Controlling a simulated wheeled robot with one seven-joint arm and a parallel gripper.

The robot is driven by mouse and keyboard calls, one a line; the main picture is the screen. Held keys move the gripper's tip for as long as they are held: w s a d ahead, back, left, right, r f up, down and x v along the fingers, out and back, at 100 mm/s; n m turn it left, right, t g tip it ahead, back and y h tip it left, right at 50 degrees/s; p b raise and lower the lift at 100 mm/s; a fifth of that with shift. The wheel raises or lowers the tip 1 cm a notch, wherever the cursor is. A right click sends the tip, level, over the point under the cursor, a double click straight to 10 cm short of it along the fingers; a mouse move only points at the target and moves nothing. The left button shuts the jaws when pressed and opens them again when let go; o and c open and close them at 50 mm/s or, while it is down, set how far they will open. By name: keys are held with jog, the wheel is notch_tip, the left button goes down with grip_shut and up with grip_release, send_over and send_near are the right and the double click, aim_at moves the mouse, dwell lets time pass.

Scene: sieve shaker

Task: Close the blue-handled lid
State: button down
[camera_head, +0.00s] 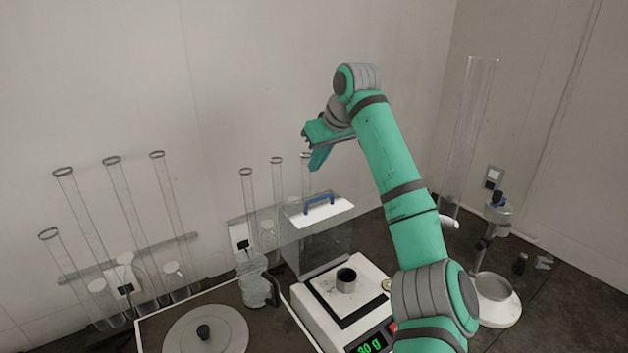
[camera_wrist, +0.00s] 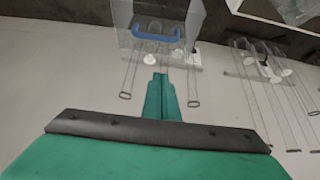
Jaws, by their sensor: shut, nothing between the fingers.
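The lid (camera_head: 318,243) is a clear box-like cover with a blue handle (camera_head: 319,204) on its pale top panel. It stands raised at the back of the white scale (camera_head: 318,318), and the weighing area in front of it is uncovered. My gripper (camera_head: 316,164) is above and behind the handle, apart from it, with its green fingers shut and empty. In the wrist view the blue handle (camera_wrist: 157,34) shows beyond the shut fingertips (camera_wrist: 160,78), with clear lid walls around it.
Tall clear cylinders (camera_head: 120,200) line the wall at left, and more stand behind the lid. A clear bottle (camera_head: 254,285) stands left of the scale. A metal stand with a dish (camera_head: 494,287) is at right.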

send_over(311, 207)
jog(key=w+a, duration=0.1)
jog(key=w, duration=0.1)
notch_tip(311, 207, down, 9)
jog(key=shift+s+r, duration=0.15)
jog(key=shift+r, duration=0.05)
jog(key=shift+s+d, duration=0.55)
jog(key=shift+s, duration=0.2)
jog(key=shift+s+d+f, duration=0.15)
jog(key=shift+s+d, duration=0.05)
jog(key=shift+s, duration=0.2)
jog(key=shift+s+d+f, duration=0.15)
jog(key=shift+s+d, duration=0.05)
jog(key=shift+s, duration=0.2)
jog(key=shift+d, duration=0.2)
